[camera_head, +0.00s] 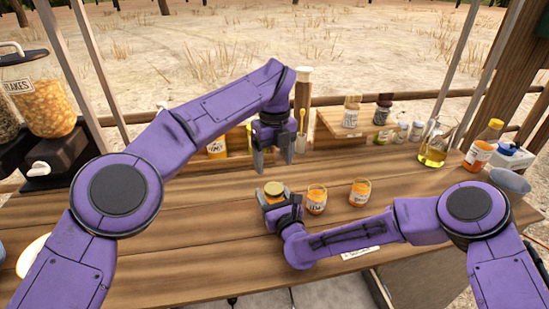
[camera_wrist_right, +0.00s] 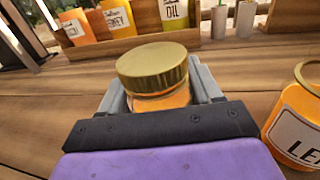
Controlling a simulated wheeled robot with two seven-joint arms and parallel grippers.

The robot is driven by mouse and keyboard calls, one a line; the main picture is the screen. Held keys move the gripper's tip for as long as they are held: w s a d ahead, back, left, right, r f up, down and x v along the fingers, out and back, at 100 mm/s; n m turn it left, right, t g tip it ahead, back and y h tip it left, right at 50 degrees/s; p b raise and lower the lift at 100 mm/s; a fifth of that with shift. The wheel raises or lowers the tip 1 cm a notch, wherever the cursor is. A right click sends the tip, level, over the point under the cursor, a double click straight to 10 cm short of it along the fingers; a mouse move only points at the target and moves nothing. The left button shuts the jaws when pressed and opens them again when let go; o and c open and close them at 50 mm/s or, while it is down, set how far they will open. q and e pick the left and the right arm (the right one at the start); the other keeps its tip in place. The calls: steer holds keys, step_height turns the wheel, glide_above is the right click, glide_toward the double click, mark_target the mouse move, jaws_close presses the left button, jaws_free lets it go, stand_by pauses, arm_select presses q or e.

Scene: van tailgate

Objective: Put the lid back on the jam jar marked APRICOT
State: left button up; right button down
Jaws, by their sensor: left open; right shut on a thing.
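An orange jam jar (camera_wrist_right: 165,101) stands between the fingers of my right gripper (camera_head: 281,202), which is shut on it. A gold lid (camera_wrist_right: 152,64) is on top of this jar; it also shows in the head view (camera_head: 274,188). I cannot tell whether the lid is fully seated. The jar's label is hidden, so I cannot read APRICOT on it. My left gripper (camera_head: 275,158) is open and empty, pointing down just above the lid and apart from it.
Two open orange jars, a middle one (camera_head: 316,200) and a right one (camera_head: 360,194), stand right of the held jar. The nearer label begins "LE". Bottles and pouches line the back. An oil bottle (camera_head: 434,149) stands at right. The wooden counter (camera_head: 190,240) is clear at front left.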

mark_target(274, 188)
arm_select(q)
steer(key=n, duration=1)
step_height(274, 188, down, 8)
